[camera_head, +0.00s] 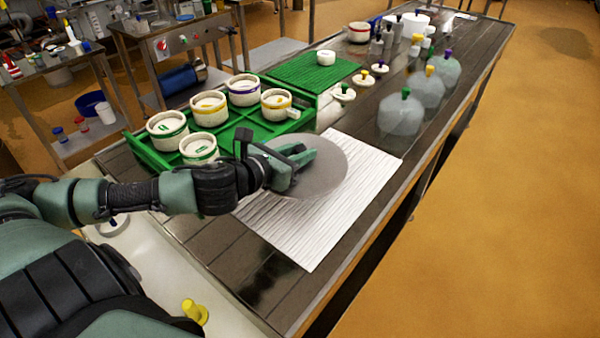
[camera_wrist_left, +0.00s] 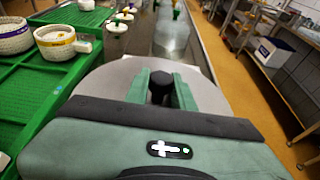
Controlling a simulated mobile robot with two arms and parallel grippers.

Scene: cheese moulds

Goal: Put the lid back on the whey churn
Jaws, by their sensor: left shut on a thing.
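A round grey metal lid (camera_head: 325,172) with a black knob (camera_wrist_left: 161,85) is in my left gripper. My left gripper (camera_head: 305,158) is shut on the knob, its two green fingers on either side of it in the left wrist view. The lid is over a white ribbed mat (camera_head: 330,238); I cannot tell whether it touches the mat or hangs above it. The lid also shows in the left wrist view (camera_wrist_left: 105,80) as a wide disc below the fingers. I cannot make out the whey churn in either view. My right gripper is not in view.
A green tray (camera_head: 152,157) with several white cheese moulds stands left of the lid. Several clear domes (camera_head: 400,117) stand beyond it to the right. A green mat (camera_head: 300,72) and small knobbed lids lie farther back. A yellow object (camera_head: 195,311) is at the near left.

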